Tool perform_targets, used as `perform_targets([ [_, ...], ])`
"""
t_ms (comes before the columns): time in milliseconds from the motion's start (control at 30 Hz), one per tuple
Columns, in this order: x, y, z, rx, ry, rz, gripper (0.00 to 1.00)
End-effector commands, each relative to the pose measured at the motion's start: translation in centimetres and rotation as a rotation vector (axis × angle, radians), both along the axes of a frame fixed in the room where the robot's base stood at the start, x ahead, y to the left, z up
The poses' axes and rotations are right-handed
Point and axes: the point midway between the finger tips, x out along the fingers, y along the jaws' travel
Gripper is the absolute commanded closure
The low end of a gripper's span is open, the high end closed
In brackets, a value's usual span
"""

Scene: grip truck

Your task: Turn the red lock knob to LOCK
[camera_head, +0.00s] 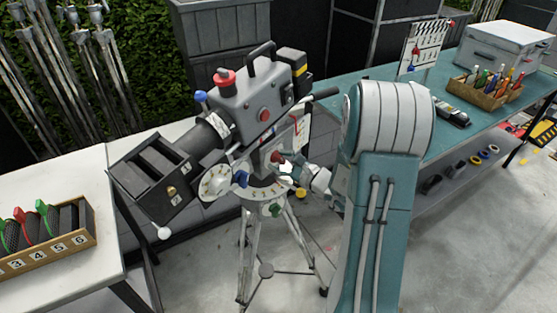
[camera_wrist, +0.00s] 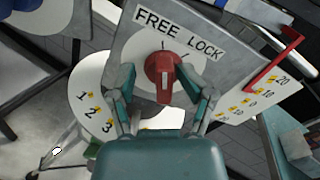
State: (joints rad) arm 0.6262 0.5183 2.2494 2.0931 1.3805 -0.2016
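The red lock knob (camera_wrist: 164,76) sits on a grey plate (camera_wrist: 136,52) labelled FREE at left and LOCK at right. A pale line on its ridge runs roughly up and down in the wrist view; I cannot tell exactly which setting it marks. My gripper (camera_wrist: 161,88) is open, with one finger on each side of the knob and visible gaps between. In the head view, my gripper (camera_head: 290,169) is at the side of the camera head on the tripod, close to the red knob (camera_head: 277,157), which it partly covers.
A large camera (camera_head: 243,105) with a matte box stands on a tripod (camera_head: 250,250). A numbered dial (camera_wrist: 92,100) and a yellow-marked scale (camera_wrist: 255,95) lie beside the knob. A red pointer (camera_wrist: 278,62) juts out at right. A teal bench (camera_head: 440,140) stands behind at right.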

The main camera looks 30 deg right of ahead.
Motion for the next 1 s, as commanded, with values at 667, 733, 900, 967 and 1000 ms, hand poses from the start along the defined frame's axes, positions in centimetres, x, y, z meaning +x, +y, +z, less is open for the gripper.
perform_targets([
  [667, 0.28, 0.55, 0.04, -0.002, 0.0, 0.008, 0.99],
  [733, 0.29, 0.58, 0.06, 0.001, 0.0, 0.008, 0.99],
  [900, 0.31, 0.66, 0.13, 0.034, 0.013, 0.009, 0.99],
  [967, 0.32, 0.68, 0.16, 0.057, 0.023, 0.009, 0.99],
  [1000, 0.33, 0.69, 0.16, 0.075, 0.03, 0.01, 0.99],
])
